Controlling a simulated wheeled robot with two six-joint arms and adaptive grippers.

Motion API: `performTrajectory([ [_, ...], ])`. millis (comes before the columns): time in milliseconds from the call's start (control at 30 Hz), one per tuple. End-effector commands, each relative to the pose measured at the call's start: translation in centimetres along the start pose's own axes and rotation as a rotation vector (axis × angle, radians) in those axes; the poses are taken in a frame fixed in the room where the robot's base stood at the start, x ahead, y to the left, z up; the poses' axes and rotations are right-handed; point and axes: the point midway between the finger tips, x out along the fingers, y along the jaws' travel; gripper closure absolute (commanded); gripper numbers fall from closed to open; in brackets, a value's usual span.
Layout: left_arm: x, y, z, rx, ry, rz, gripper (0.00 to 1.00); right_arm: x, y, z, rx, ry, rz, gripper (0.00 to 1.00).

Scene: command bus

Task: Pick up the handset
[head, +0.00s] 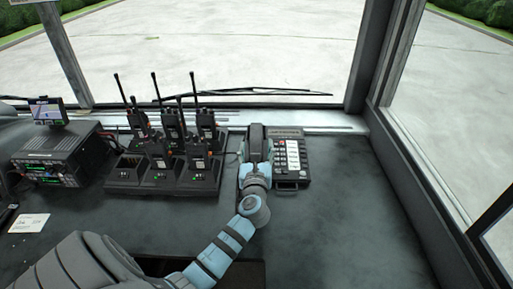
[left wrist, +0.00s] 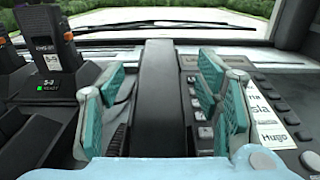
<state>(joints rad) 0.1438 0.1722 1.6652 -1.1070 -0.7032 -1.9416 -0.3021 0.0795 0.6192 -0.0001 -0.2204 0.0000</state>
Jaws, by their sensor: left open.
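The dark handset (head: 255,136) rests along the left side of the desk phone (head: 291,160). In the left wrist view the handset (left wrist: 161,85) runs away from me through the middle of the picture. My left gripper (head: 257,165) is open over the near part of the handset. In the left wrist view the teal pads of my left gripper (left wrist: 160,98) stand on both sides of the handset, with gaps visible between pads and handset. The phone's keys and paper labels lie to the right. My right gripper is not in view.
A charger rack (head: 125,176) with several upright radios stands just left of the phone. A radio unit (head: 58,155) with a small screen (head: 47,110) is farther left. A white card (head: 29,223) lies on the desk. The desk right of the phone (head: 360,200) is clear up to the window frame.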

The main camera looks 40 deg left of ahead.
Motion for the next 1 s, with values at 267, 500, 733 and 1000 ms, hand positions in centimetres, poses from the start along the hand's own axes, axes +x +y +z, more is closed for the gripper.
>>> performTrajectory([
  [267, 3.5, 0.1, -0.5, 0.001, 0.0, -0.002, 0.42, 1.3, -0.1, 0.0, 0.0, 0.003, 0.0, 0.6],
  [500, 3.4, 0.0, -0.4, 0.0, 0.0, -0.002, 0.59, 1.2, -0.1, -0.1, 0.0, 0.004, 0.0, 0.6],
  [733, 3.4, 0.0, -0.4, 0.0, 0.0, -0.002, 0.96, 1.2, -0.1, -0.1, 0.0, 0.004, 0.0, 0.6],
  [1000, 3.4, 0.0, 0.1, -0.001, -0.001, -0.002, 0.98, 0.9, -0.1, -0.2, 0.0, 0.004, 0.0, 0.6],
])
